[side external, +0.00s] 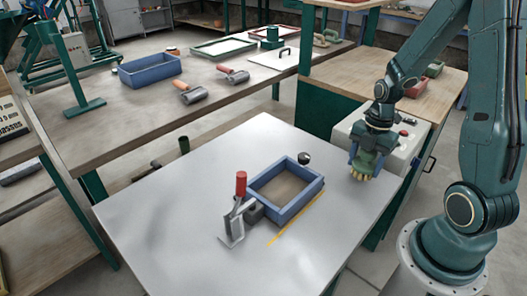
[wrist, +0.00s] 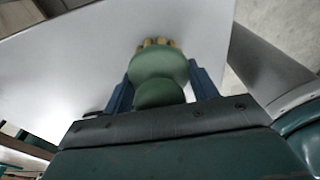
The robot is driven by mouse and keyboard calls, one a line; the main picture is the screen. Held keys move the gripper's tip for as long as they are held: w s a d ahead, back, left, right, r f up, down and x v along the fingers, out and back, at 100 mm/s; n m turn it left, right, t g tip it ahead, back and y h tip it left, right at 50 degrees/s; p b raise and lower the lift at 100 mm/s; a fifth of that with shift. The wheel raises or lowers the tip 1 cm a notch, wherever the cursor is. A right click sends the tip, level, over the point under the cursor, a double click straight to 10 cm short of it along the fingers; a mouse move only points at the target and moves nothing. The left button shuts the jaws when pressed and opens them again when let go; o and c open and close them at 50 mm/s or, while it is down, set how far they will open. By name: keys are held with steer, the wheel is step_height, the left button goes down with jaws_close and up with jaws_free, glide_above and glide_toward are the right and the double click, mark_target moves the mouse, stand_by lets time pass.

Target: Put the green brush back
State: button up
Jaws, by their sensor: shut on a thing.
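The green brush (side external: 367,160) is held in my gripper (side external: 364,152) above the right edge of the white table, bristles pointing down. In the wrist view the brush (wrist: 158,68) shows a rounded green body with tan bristles at its far end. The blue fingers of my gripper (wrist: 160,88) are shut on its two sides. In the side view the brush's lower end is close to the table top; I cannot tell whether it touches.
The workbench (side external: 130,112) behind holds a blue bin (side external: 150,72) and rollers (side external: 193,95). The white table's left part is clear.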

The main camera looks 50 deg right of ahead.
steer(key=shift+f, duration=0.55)
steer(key=shift+f, duration=0.15)
steer(key=o, duration=0.9)
steer(key=shift+o, duration=0.2)
steer(key=shift+d+r, duration=0.25)
steer(key=shift+r, duration=1.8)
steer(key=shift+d+r, duration=0.25)
steer(key=shift+r, duration=1.75)
steer(key=shift+d+r, duration=0.25)
steer(key=shift+r, duration=1.8)
steer(key=shift+a, duration=0.1)
